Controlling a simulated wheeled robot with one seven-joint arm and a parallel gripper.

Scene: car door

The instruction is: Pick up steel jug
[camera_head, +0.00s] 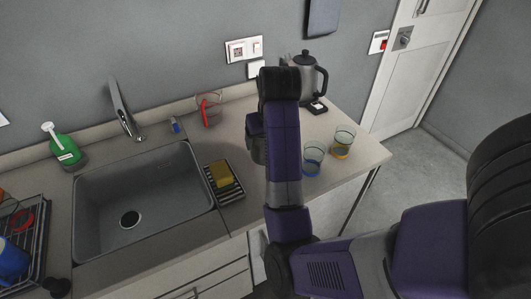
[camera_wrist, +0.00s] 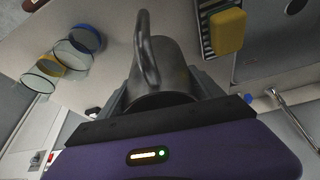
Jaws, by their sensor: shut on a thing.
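A dark grey steel jug (camera_wrist: 178,66) with a looped handle fills the middle of the wrist view. My gripper (camera_wrist: 163,91) is shut on the jug's body, with one grey finger on each side of it. The jug's handle points away from my palm, toward the top of that view. In the head view my purple arm hides the jug and most of the gripper. I cannot tell whether the jug is touching the counter.
A kettle (camera_head: 304,72) stands at the back right of the counter. Glasses (camera_head: 313,158) with blue and yellow bases stand near the right edge. A yellow sponge (camera_head: 221,174) lies on a black rack beside the sink (camera_head: 145,205). A measuring cup (camera_head: 210,110) stands by the wall.

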